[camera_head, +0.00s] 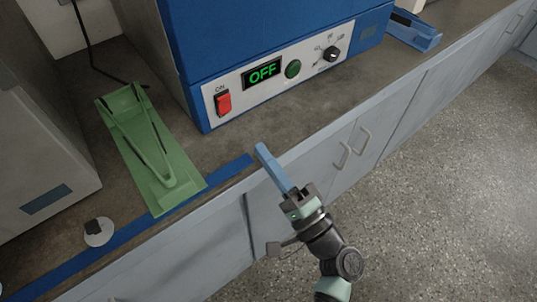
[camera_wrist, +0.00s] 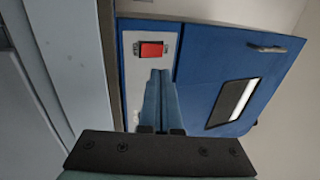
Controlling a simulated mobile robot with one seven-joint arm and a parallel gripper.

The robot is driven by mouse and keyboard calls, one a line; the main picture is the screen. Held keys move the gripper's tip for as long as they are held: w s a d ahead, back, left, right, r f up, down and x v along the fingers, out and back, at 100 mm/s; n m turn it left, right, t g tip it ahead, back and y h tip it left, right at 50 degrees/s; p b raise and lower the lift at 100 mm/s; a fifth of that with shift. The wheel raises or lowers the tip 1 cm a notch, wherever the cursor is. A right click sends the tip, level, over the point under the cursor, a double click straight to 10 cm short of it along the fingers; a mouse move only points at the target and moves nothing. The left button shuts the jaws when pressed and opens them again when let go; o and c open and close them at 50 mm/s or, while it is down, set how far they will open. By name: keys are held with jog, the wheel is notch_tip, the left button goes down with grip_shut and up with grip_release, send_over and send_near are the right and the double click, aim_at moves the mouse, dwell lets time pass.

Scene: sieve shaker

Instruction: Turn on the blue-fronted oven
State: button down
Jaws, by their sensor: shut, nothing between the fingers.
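The blue-fronted oven (camera_head: 235,40) stands on the counter at the top of the head view. Its white panel holds a red rocker switch (camera_head: 223,102) marked ON, a display (camera_head: 262,73) reading OFF, a green button (camera_head: 293,69) and a dark knob (camera_head: 332,54). In the wrist view the oven's blue door (camera_wrist: 235,70) and the red switch (camera_wrist: 151,50) show, the switch just beyond the fingertips. My gripper (camera_head: 260,148) is shut and empty, with its blue fingers over the counter's front edge, apart from the oven. It also shows in the wrist view (camera_wrist: 160,75).
A green tray-like holder (camera_head: 180,193) with tongs-like arms lies on the counter left of the oven. A small round dish (camera_head: 99,232) and a grey machine (camera_head: 40,150) are further left. Blue tape (camera_head: 130,232) runs along the counter edge. A blue tray (camera_head: 415,30) sits at right.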

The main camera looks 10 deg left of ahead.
aim_at(225, 100)
jog(key=x, duration=1)
jog(key=shift+a+r, duration=0.1)
jog(key=shift+a, duration=0.05)
jog(key=shift+w+a+r+p, duration=0.15)
jog(key=shift+r+p, duration=0.25)
jog(key=shift+p, duration=0.65)
jog(key=shift+f, duration=0.25)
jog(key=shift+b, duration=0.3)
